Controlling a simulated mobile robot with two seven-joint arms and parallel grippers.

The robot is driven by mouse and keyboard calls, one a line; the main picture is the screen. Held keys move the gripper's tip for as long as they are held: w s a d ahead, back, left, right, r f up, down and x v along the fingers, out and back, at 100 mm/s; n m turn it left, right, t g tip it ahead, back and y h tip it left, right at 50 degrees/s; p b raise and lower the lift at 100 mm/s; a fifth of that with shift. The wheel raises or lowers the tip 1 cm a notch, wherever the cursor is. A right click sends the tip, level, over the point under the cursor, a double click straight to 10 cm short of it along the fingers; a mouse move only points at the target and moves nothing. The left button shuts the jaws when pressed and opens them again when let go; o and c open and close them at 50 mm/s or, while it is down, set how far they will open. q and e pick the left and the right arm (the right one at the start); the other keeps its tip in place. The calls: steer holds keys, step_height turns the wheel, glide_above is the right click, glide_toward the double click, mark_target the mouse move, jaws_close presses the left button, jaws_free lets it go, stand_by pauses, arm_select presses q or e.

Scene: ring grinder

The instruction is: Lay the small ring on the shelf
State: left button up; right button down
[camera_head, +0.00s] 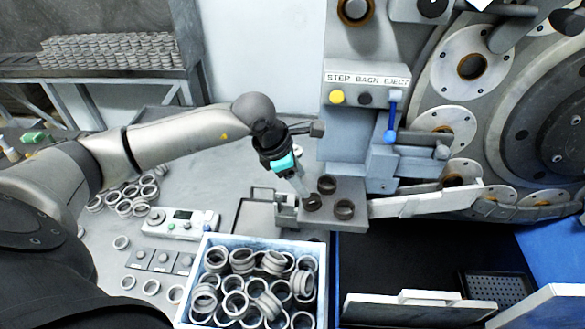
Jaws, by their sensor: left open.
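A small grey shelf (352,190) juts out beside the machine, near the middle of the view. One dark ring (326,184) lies toward its back and another dark ring (344,210) toward its front right. A third dark ring (313,203) is at the shelf's left side. My left gripper (303,194) reaches down from the upper left, open, with its fingertips right by this third ring. I cannot tell whether they touch it. My right gripper is not in view.
A white-rimmed bin (233,240) full of rings stands below the shelf. A control box (181,223) and loose rings (124,208) lie on the table to the left. The ring grinder (400,170) with its blue lever (391,122) rises close on the right.

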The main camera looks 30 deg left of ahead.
arm_select(q)
steer(key=v, duration=0.5)
steer(key=shift+b, duration=0.3)
steer(key=shift+f, duration=0.1)
